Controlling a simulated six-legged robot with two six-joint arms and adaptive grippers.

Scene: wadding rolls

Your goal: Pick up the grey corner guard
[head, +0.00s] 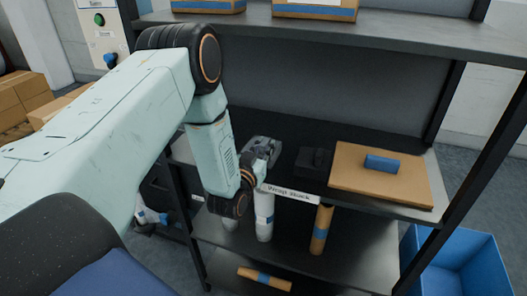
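My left arm reaches in from the left, and its grey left gripper (262,155) is over the left part of the middle shelf. Its fingertips are small and partly hidden by the wrist, so I cannot tell whether it is open or shut. I cannot make out a grey corner guard for certain. A dark, blocky object (313,162) sits on the shelf just right of the gripper, apart from it. My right gripper is not in view.
A cardboard sheet (400,190) with a blue roll (381,163) lies at the shelf's right. A brown roll (321,230) stands below, and another brown roll (264,279) lies lower. An upper shelf (400,35) overhangs. Dark posts frame the rack; a blue bin (465,262) stands right.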

